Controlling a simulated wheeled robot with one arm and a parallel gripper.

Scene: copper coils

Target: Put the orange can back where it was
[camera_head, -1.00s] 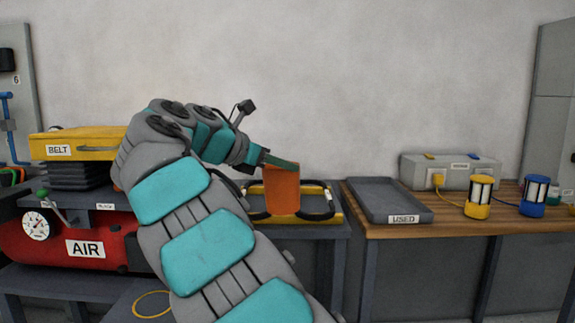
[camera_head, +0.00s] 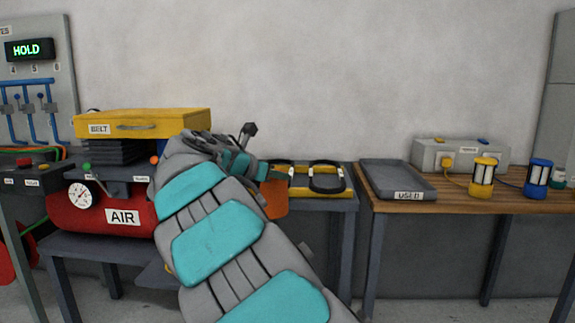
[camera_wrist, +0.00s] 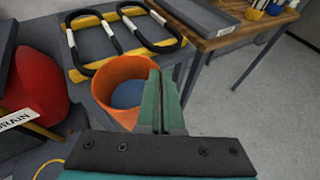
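The orange can (camera_head: 274,198) is open at the top and partly hidden behind my arm in the head view. In the wrist view the can (camera_wrist: 113,76) shows its round rim and a bluish inside. My gripper (camera_wrist: 160,75) has its two green fingers close together at the can's right wall, shut on it. The can is held in front of the bench, clear of the yellow rack (camera_head: 300,192) with two black loop handles.
A grey tray marked USED (camera_head: 369,182) lies on the wooden bench, beside a grey box (camera_head: 430,155), a yellow lantern (camera_head: 483,171) and a blue lantern (camera_head: 537,172). A red AIR tank (camera_head: 150,218) and a yellow BELT box (camera_head: 180,122) stand left of my arm.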

